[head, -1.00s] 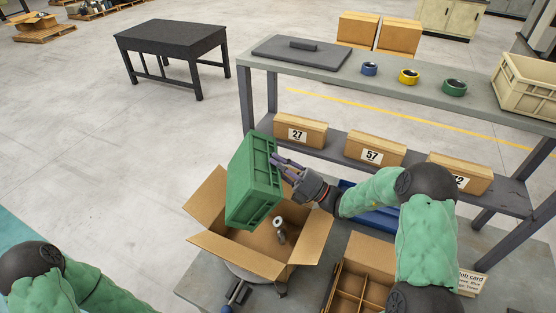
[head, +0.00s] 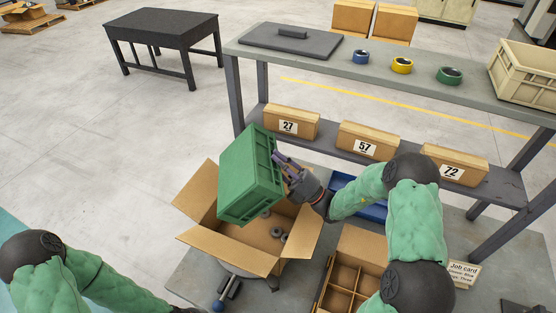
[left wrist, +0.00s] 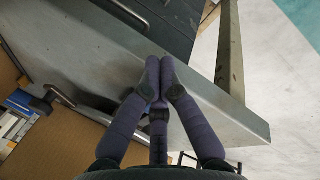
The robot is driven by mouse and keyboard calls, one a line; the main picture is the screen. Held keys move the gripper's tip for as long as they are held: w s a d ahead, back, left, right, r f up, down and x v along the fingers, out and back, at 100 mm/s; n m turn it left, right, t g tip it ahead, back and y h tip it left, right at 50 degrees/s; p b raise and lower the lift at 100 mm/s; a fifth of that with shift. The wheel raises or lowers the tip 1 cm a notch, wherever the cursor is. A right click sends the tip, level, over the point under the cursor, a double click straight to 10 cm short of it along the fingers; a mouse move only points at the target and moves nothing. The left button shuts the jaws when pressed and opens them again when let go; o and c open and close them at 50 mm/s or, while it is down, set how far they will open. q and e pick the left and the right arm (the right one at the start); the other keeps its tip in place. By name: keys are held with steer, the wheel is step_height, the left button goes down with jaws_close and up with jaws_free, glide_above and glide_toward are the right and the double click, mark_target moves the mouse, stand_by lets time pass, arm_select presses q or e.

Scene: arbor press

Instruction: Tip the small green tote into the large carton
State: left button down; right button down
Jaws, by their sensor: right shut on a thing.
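The small green tote (head: 247,178) is held tilted steeply over the large carton, its opening hidden from view. My right gripper (head: 281,168) is shut on the tote's right side. The large open carton (head: 252,254) stands below with its flaps spread. Several small grey round parts (head: 276,232) lie on the carton's floor; whether more remain in the tote cannot be seen. My left gripper (left wrist: 165,75) shows in the left wrist view with its fingertips together and nothing between them, above a grey surface.
A divided box (head: 346,278) stands right of the carton, with a blue bin (head: 372,211) behind it. A shelf (head: 400,82) behind holds numbered boxes (head: 368,142), tape rolls and a beige crate (head: 525,73). A job card (head: 462,273) stands at right.

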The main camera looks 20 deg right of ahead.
steer(key=shift+r, duration=0.1)
stand_by(0.5)
steer(key=shift+r+p, duration=0.7)
steer(key=shift+p, duration=0.4)
steer(key=shift+f, duration=0.75)
steer(key=shift+r+p, duration=0.75)
steer(key=shift+p, duration=0.1)
steer(key=shift+f, duration=0.8)
steer(key=shift+w, duration=0.1)
steer(key=shift+r, duration=0.1)
